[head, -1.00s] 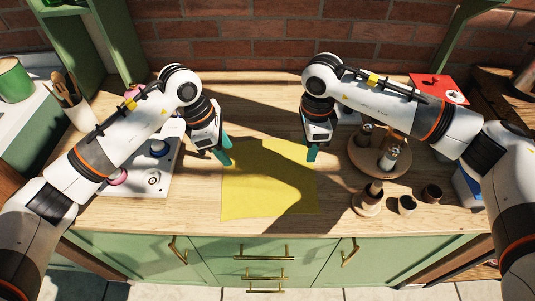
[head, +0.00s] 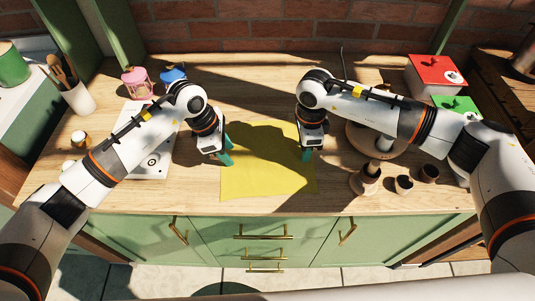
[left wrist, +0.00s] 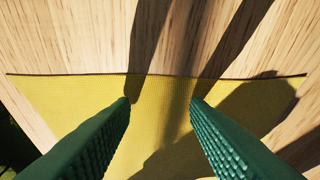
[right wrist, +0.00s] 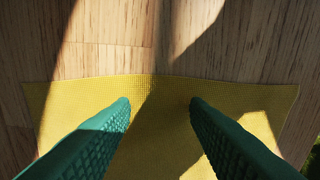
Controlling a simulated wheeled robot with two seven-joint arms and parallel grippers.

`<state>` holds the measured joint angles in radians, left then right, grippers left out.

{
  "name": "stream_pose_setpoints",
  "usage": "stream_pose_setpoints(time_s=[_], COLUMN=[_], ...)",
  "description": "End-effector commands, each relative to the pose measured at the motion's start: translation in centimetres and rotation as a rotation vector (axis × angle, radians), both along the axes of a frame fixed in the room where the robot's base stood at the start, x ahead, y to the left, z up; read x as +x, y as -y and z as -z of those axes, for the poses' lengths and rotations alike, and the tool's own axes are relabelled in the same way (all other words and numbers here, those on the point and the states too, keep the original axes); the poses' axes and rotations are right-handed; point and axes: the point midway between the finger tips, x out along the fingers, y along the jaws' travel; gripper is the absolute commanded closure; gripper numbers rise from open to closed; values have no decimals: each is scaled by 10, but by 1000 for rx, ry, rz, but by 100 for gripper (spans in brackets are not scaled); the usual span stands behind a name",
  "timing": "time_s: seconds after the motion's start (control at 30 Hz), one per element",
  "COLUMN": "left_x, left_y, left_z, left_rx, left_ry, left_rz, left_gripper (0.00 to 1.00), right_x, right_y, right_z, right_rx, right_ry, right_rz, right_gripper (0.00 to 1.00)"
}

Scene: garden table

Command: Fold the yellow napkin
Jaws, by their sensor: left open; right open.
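The yellow napkin (head: 265,172) lies flat and unfolded on the wooden table, partly in the arms' shadow. My left gripper (head: 226,157) is open and empty at the napkin's left edge. In the left wrist view that edge of the napkin (left wrist: 160,110) runs across between the open fingers (left wrist: 160,102). My right gripper (head: 306,154) is open and empty at the napkin's right edge. In the right wrist view the napkin (right wrist: 160,120) lies below and between the open fingers (right wrist: 160,102). I cannot tell whether the fingers touch the cloth.
A white board (head: 150,165) lies left of the napkin, with pink (head: 136,84) and blue (head: 173,74) items behind. At right are a round wooden stand (head: 360,138), small dark cups (head: 403,184), a red box (head: 432,78) and a green box (head: 456,105). The table behind the napkin is clear.

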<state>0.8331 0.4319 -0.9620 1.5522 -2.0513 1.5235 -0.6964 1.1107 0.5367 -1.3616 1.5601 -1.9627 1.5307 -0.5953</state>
Motion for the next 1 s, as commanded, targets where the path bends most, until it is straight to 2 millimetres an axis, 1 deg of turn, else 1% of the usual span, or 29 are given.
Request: stream_pose_setpoints(time_s=[0.1, 0.13, 0.63, 1.0], left_x=[0, 0, 0, 0], left_y=[0, 0, 0, 0], left_z=[5, 3, 3, 3], left_rx=[0, 0, 1, 2], left_ry=[0, 0, -1, -1], left_rz=[0, 0, -1, -1], left_gripper=[58, 59, 100, 100], right_x=[0, 0, 0, 0], right_y=[0, 0, 0, 0], right_z=[5, 3, 3, 3], right_rx=[0, 0, 0, -1], right_ry=[0, 0, -1, -1], right_rz=[0, 0, 0, 0], right_gripper=[58, 59, 100, 100])
